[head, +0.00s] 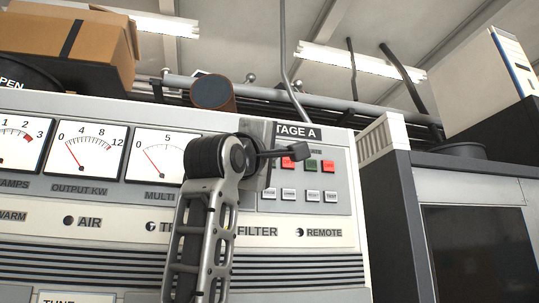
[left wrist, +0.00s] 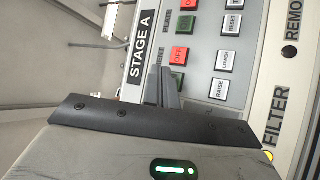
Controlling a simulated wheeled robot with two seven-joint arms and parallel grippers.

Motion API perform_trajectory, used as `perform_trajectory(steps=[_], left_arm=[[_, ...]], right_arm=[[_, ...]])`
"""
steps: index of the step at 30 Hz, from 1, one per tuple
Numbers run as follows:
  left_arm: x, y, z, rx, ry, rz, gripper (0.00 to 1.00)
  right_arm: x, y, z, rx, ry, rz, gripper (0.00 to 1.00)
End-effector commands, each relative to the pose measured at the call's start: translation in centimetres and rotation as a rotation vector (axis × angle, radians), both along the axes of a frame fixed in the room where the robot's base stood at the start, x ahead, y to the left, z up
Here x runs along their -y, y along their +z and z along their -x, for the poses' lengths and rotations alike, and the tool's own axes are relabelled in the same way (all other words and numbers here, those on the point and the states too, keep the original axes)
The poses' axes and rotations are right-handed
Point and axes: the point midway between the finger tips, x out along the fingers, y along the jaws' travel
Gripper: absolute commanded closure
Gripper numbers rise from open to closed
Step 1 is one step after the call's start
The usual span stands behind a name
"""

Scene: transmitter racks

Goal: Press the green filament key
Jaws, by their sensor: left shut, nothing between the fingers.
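My left gripper (head: 289,165) is shut and empty in front of the key panel on the STAGE A cabinet. In the left wrist view its dark fingers (left wrist: 168,88) overlap a green key (left wrist: 181,77), whose label ends in "MENT", and partly hide it. I cannot tell whether they touch it. Beside that key is a red OFF key (left wrist: 180,54), then another green key (left wrist: 187,25) under the label PLATE. In the head view the gripper covers the left end of the key row; the PLATE green key (head: 311,165) shows. My right gripper is not in view.
White keys lie below the coloured row, including RAISE (left wrist: 220,89), LOWER (left wrist: 227,61) and RESET (left wrist: 231,25). Dial meters (head: 87,150) fill the cabinet's left. A grey cabinet (head: 395,215) stands at right. A cardboard box (head: 65,30) sits above at left.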

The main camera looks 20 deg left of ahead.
Motion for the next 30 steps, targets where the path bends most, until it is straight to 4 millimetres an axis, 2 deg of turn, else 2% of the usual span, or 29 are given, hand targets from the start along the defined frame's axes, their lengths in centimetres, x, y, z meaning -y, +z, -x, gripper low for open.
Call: perform_trajectory(steps=[3, 9, 30], left_arm=[[-0.7, 0.0, -1.1, -0.001, 0.0, 0.0, 1.0], [-1.3, 0.0, -1.9, 0.002, -0.001, 0.0, 1.0], [-1.4, 0.0, -2.0, 0.002, -0.001, 0.0, 1.0]], right_arm=[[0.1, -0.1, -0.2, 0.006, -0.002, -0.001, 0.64], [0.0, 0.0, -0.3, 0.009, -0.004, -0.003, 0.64], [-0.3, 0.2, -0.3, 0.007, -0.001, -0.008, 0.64]])
